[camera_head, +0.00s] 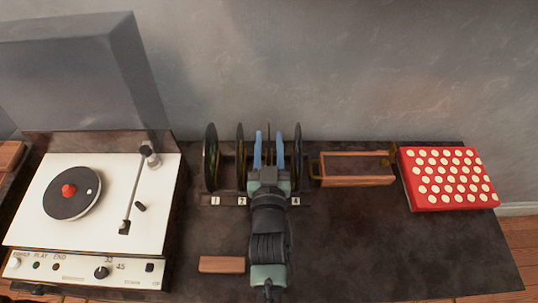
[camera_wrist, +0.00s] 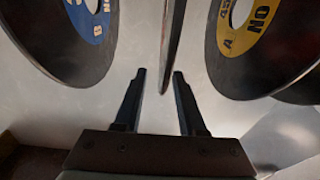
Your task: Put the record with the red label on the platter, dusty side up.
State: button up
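No red label shows in either view. In the head view several dark records stand upright in a rack, including a left one (camera_head: 210,157), a second (camera_head: 240,160) and a right one (camera_head: 297,158). My gripper (camera_head: 268,138) is among them, its blue fingers apart. In the wrist view my gripper (camera_wrist: 157,76) is open, with an edge-on record (camera_wrist: 170,45) between its fingers and no clear contact. A blue-label record (camera_wrist: 92,45) is at left, a yellow-label record (camera_wrist: 232,65) at right. The dark platter (camera_head: 75,208) has a red piece at its centre.
The white turntable (camera_head: 110,235) has its grey lid raised and its tonearm (camera_head: 132,195) to the platter's right. A wooden open frame (camera_head: 355,180), a red box with pale dots (camera_head: 447,195) and a wooden block (camera_head: 222,264) are on the dark tabletop. The front right is clear.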

jog(key=shift+w, duration=0.75)
jog(key=shift+c, duration=0.2)
grip_shut()
dwell(0.7)
